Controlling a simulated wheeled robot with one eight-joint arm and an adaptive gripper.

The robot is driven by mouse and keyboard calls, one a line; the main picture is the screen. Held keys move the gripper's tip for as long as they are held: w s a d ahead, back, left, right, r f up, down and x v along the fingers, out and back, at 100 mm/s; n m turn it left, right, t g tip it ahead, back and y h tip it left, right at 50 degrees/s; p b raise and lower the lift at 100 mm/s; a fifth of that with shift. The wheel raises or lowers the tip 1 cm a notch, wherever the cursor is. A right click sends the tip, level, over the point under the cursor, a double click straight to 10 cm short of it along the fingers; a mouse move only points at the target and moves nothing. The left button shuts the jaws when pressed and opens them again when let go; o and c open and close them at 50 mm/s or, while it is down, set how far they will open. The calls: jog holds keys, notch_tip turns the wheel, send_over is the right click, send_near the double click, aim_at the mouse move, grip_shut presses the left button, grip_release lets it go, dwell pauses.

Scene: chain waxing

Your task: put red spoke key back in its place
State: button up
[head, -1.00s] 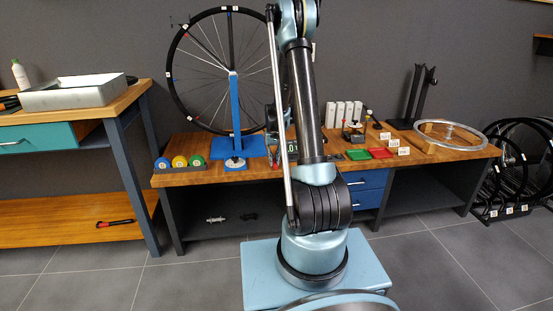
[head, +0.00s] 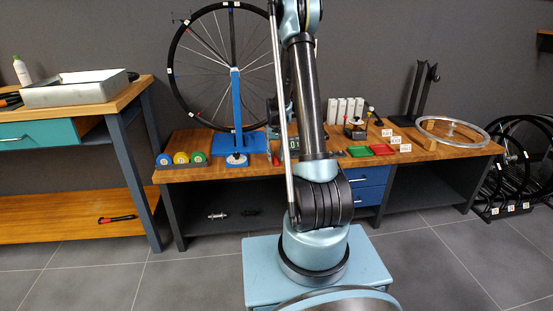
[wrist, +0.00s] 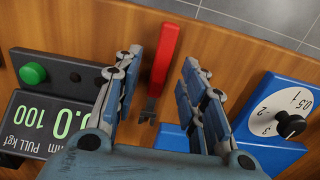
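A red-handled tool (wrist: 163,60), apparently the red spoke key, lies on the wooden bench in the wrist view, with a dark metal end toward me. My gripper (wrist: 162,62) is open above it, one finger on each side, with gaps between the fingers and the handle. A small red part (head: 276,160) shows beside the display in the head view. Most of my gripper is hidden behind my arm there. A dark rack (head: 182,166) holding blue, yellow and green round pieces stands at the bench's left end.
A gauge with a green button (wrist: 33,73) is close left of my gripper; a blue dial block (wrist: 275,118) is to the right. The bench edge lies just beyond the tool. A blue wheel stand (head: 236,115) and green and red trays (head: 383,149) stand on the bench.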

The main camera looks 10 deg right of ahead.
aim_at(276, 159)
notch_tip(276, 159, up, 10)
jog(key=s+r, duration=0.9)
jog(key=s, duration=0.1)
jog(key=s+r+t, duration=0.1)
jog(key=s+r, duration=0.3)
jog(key=s, duration=0.9)
jog(key=s+f, duration=0.3)
jog(key=s, duration=0.7)
jog(key=s+d+f+t, duration=0.1)
jog(key=s+f, duration=0.3)
jog(key=s, duration=0.7)
jog(key=shift+d, duration=0.15)
jog(key=shift+s+f, duration=0.1)
